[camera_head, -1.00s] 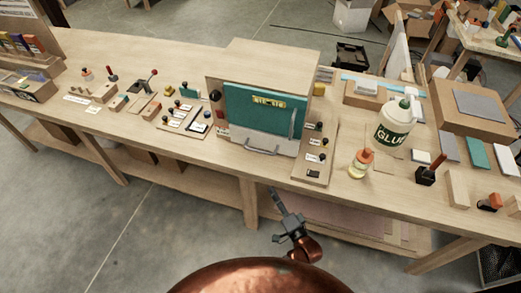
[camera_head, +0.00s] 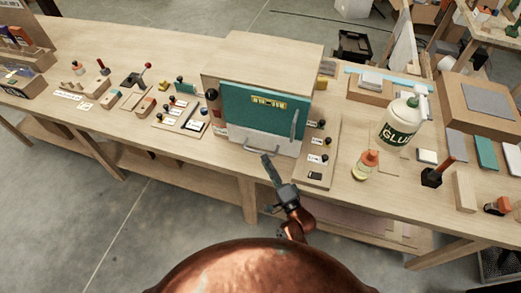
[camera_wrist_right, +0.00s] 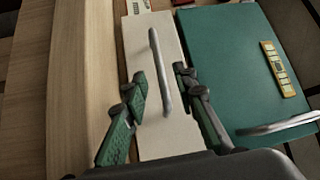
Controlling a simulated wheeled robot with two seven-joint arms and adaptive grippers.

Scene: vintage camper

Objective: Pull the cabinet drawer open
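The cabinet (camera_head: 212,87) stands on the workbench, with a teal door (camera_head: 245,107) above a pale drawer (camera_head: 230,133). The drawer looks shut. It also shows as a pale panel in the right wrist view (camera_wrist_right: 177,135), with a grey bar handle (camera_wrist_right: 158,65). My right gripper (camera_head: 266,160) is just in front of the drawer's lower front. In the wrist view its two fingers (camera_wrist_right: 161,84) are apart, one on each side of the handle, with gaps visible. I cannot tell whether the handle is fully between the fingertips in depth. My left gripper is out of view.
The teal door has its own upright handle (camera_head: 294,123). A glue bottle (camera_head: 400,122), a small orange-capped bottle (camera_head: 366,166) and a labelled knob board (camera_head: 319,170) stand right of the cabinet. Another knob board (camera_head: 184,118) lies left. The floor in front is clear.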

